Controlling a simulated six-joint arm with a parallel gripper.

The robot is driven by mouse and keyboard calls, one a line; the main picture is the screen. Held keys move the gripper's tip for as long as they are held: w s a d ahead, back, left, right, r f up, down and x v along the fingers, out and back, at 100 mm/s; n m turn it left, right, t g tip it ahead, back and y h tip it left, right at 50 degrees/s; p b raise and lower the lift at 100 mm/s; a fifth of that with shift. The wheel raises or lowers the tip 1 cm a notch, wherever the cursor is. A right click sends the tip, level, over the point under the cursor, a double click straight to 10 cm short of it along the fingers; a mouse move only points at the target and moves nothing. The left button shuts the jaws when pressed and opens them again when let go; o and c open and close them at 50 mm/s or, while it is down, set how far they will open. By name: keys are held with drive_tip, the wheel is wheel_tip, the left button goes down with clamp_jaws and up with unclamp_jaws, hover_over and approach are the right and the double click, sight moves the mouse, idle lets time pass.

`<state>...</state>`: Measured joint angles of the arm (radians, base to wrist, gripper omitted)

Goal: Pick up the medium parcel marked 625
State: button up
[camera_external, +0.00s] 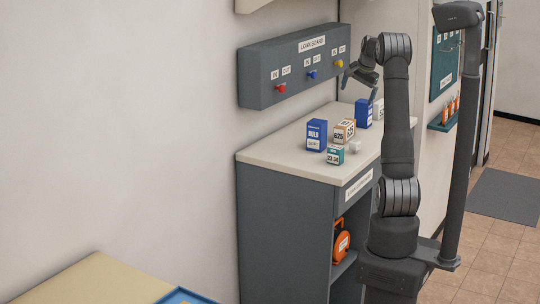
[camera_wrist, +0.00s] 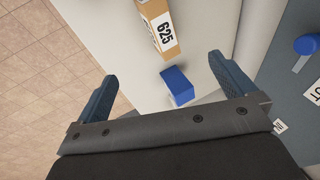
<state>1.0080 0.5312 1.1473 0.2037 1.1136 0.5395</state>
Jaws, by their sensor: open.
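The parcel marked 625 (camera_wrist: 153,25) is a tan box with a white label, at the top of the wrist view and cut off by its edge. In the external view the tan parcel (camera_external: 344,130) stands on the counter (camera_external: 276,151) among other boxes. My gripper (camera_external: 360,86) is open and empty above the counter, over its far part. In the wrist view, my gripper (camera_wrist: 162,72) has its fingers spread wide, with the 625 parcel ahead of them and clear of both.
A blue box (camera_external: 363,113) stands close to the parcel and below my gripper; the wrist view shows a blue box (camera_wrist: 178,86) between the fingers. Another blue box (camera_external: 316,135), a small teal box (camera_external: 335,156) and a pale box (camera_external: 378,109) stand nearby. The Loan Board (camera_external: 262,78) juts from the wall.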

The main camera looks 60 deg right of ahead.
sight(345, 123)
drive_tip(key=c, duration=0.7)
drive_tip(key=shift+c, duration=0.2)
drive_tip(key=w+a+n+g+h, duration=0.1)
drive_tip(key=w+a+g+h, duration=0.1)
drive_tip(key=w+g, duration=0.3)
drive_tip(key=shift+t, duration=0.7)
drive_tip(key=x, duration=0.7)
drive_tip(key=w+x, duration=0.1)
drive_tip(key=x, duration=0.3)
drive_tip(key=shift+w+d+f, duration=0.1)
drive_tip(key=shift+d, duration=0.35)
drive_tip(key=shift+a+x, duration=0.2)
drive_tip(key=shift+x, duration=2.4)
drive_tip(key=shift+f, duration=0.35)
drive_tip(key=c, duration=1.2)
